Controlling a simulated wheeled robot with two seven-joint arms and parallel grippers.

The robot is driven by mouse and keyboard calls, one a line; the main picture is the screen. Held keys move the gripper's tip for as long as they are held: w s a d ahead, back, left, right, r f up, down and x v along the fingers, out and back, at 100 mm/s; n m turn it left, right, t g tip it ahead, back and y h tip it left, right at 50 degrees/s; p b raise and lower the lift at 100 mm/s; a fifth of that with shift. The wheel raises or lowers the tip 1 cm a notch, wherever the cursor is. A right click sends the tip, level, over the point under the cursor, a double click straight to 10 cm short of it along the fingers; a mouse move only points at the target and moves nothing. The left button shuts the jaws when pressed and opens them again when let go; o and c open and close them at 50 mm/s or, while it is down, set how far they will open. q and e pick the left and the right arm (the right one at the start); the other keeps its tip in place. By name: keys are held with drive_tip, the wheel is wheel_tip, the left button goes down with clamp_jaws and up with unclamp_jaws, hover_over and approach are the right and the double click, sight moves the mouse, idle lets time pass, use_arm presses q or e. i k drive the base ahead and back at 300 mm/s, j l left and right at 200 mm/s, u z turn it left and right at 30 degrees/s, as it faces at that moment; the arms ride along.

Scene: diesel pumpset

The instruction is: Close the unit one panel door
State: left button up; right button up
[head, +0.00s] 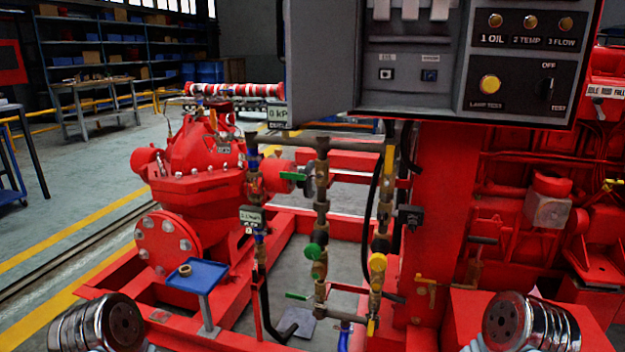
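The grey control panel (415,90) hangs at the top centre right, cut off by the top edge. Its face shows white breaker-like parts (410,10), two small switches, and a right section with lamps marked 1 OIL, 2 TEMP and 3 FLOW, a yellow LAMP TEST button (489,85) and an OFF/TEST knob. A plain dark grey plate (322,60) stands along its left side. I cannot tell whether this plate is the door or the cabinet's side. Neither gripper shows; only metallic rounded parts of my arms appear at the bottom left and bottom right corners.
A red pump (195,160) stands on a red base frame at the left. Pipes with green and yellow valve handles (315,251) rise below the panel. A small blue tray (202,277) is at the lower left. A red engine fills the right. Open floor lies at far left.

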sight(320, 35)
drive_tip(key=j+z, duration=0.1)
drive_tip(key=z, duration=0.55)
drive_tip(key=i+j+z, duration=0.15)
drive_tip(key=j+z, duration=0.25)
drive_tip(key=j, duration=0.2)
drive_tip(key=j+z, duration=0.45)
drive_tip(key=j, duration=0.2)
drive_tip(key=k+j, duration=0.1)
drive_tip(key=j, duration=0.25)
drive_tip(key=k+j, duration=0.15)
drive_tip(key=j, duration=0.2)
drive_tip(key=k+j, duration=0.1)
drive_tip(key=j, duration=0.25)
drive_tip(key=i+j+z, duration=0.1)
drive_tip(key=j+z, duration=0.15)
